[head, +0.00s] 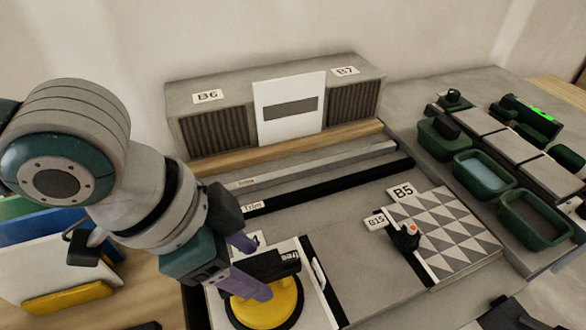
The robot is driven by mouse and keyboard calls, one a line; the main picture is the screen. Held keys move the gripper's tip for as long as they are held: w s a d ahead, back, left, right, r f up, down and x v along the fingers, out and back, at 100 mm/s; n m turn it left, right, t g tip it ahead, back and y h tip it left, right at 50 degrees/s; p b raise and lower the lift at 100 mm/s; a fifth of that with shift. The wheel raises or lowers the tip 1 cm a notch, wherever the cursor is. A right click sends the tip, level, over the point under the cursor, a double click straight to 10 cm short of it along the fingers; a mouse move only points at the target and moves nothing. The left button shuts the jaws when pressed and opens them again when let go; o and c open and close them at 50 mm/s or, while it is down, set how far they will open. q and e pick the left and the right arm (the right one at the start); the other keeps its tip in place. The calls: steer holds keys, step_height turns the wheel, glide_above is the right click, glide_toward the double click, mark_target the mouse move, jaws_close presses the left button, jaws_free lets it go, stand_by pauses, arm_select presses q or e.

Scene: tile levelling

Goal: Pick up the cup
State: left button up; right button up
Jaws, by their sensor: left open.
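The cup is a suction cup (283,306) with a yellow round body, a dark rim and a black handle labelled "free". It sits on a white tile (315,285) at the bottom middle of the head view. My left gripper (247,264) is open, its purple fingers on either side of the left end of the black handle. The near finger hides part of the yellow body. I cannot tell whether the fingers touch the handle. My right gripper is not in view.
A grey box labelled B6 and B7 (205,97) stands at the back, with long strips in front. A triangle-patterned tile (450,230) bears a small black device (406,237). Green tubs (535,220) stand right. Panels, including a white one (50,265), stand left.

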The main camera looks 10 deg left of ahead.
arm_select(q)
steer(key=x, duration=0.4)
steer(key=shift+w+d+b, duration=0.15)
steer(key=shift+d+b, duration=0.15)
steer(key=shift+d, duration=0.1)
jaws_close()
